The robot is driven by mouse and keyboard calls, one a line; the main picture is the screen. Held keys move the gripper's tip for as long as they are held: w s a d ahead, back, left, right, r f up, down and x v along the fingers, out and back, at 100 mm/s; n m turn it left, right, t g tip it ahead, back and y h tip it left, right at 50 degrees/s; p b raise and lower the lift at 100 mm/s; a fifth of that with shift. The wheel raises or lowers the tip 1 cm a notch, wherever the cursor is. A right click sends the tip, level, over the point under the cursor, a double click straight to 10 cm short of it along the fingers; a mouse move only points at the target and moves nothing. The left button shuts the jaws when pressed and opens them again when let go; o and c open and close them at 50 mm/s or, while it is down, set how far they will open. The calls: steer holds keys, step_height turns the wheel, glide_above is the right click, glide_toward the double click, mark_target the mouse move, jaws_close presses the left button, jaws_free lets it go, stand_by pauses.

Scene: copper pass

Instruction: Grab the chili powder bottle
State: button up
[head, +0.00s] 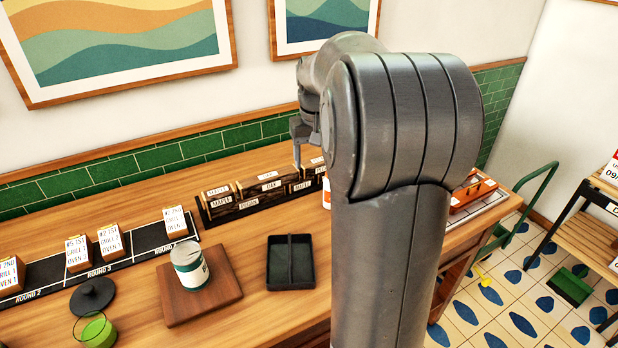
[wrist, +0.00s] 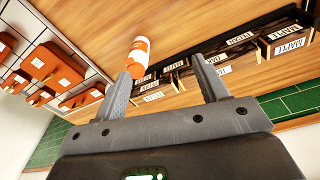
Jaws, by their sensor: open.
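An orange and white bottle (wrist: 138,57) stands on the wooden counter in the wrist view, just beyond the tip of my gripper's left finger. It is the likely chili powder bottle, but I cannot read its label. In the head view only a sliver of it (head: 326,193) shows beside my arm, which hides the rest. My gripper (wrist: 161,67) is open, with nothing between its fingers. In the head view my gripper (head: 297,148) is partly hidden by my arm, above the rack of labelled blocks.
A black rack (head: 203,214) of labelled dark wood blocks (head: 268,188) runs along the back beside the bottle. Orange boxes (head: 470,190) sit on a pale tray at the right.

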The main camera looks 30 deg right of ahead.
steer(key=g, duration=0.1)
glide_toward(326, 192)
steer(key=shift+w+d+r+m+y, duration=0.1)
steer(key=shift+d+r+m+y, duration=0.25)
steer(key=shift+d+r, duration=0.65)
steer(key=shift+d+f, duration=0.3)
steer(key=shift+f, duration=0.15)
steer(key=f, duration=1)
steer(key=shift+w+f, duration=0.25)
steer(key=shift+f, duration=0.1)
steer(key=shift+c, duration=0.5)
steer(key=c, duration=1.1)
